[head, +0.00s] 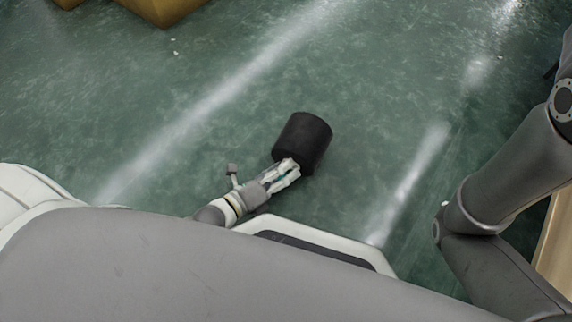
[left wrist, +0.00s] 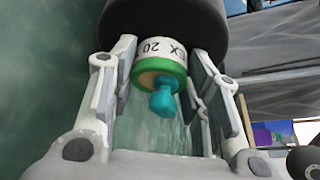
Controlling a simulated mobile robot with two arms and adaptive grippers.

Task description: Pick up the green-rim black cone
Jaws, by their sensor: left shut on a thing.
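The black cone (head: 308,138) shows in the head view as a wide dark body over the green floor, at the end of my left gripper (head: 284,173). In the left wrist view, the cone's dark body (left wrist: 168,18) fills the top. Its narrow end has a white band with dark lettering, a green rim (left wrist: 155,72) and a teal knob (left wrist: 163,98) facing the camera. My left gripper's fingers stand on both sides of this narrow end and are shut on it. My right gripper is out of the head view.
Yellow-brown blocks (head: 163,8) stand at the top left. A pale wooden edge (head: 556,245) is at the lower right, beyond my right arm. The green floor (head: 390,70) around the cone is clear, with bright light streaks.

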